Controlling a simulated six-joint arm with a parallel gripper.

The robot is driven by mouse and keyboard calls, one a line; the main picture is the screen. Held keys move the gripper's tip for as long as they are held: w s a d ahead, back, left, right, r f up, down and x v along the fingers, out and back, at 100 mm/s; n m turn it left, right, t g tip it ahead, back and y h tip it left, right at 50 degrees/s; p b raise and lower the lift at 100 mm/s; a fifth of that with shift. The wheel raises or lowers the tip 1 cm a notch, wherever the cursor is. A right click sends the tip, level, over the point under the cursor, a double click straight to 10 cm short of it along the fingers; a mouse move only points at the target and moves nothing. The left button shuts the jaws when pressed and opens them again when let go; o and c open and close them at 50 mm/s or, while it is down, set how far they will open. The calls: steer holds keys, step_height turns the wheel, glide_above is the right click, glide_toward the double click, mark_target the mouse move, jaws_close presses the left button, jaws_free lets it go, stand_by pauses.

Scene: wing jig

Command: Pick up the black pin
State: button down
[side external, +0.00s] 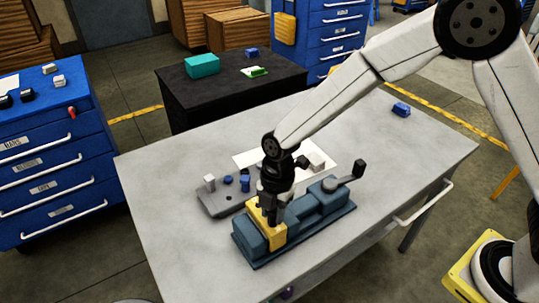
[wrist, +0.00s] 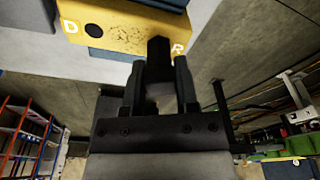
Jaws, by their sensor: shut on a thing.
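The black pin (wrist: 160,52) shows in the wrist view between the two dark fingers of my gripper (wrist: 160,85). The fingers are shut on it, and its far end is at the yellow block (wrist: 125,28), close to the letter R. I cannot tell whether that end is inside the block or just in front of it. A round dark spot (wrist: 94,30) sits beside the letter D. In the side view my gripper (side external: 270,215) points down at the yellow block (side external: 272,237) on the blue-grey vise (side external: 310,212). There the pin is hard to separate from the dark fingers.
A grey tray (side external: 214,203) with small blue and grey pieces lies left of the vise, beside a white sheet (side external: 246,160). The vise handle (side external: 345,181) sticks out to the right. A blue piece (side external: 401,109) lies at the back right. The table's front left is clear.

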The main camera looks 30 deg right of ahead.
steer(key=shift+r, duration=0.2)
steer(key=shift+r, duration=1.5)
steer(key=s+d+r, duration=0.2)
steer(key=s+r, duration=0.2)
steer(key=s, duration=0.2)
steer(key=s+d+r, duration=0.3)
steer(key=s+r, duration=0.2)
steer(key=s, duration=0.1)
steer(key=shift+s+d+r, duration=0.25)
steer(key=shift+s+r, duration=0.05)
steer(key=shift+s, duration=0.1)
steer(key=shift+w, duration=0.1)
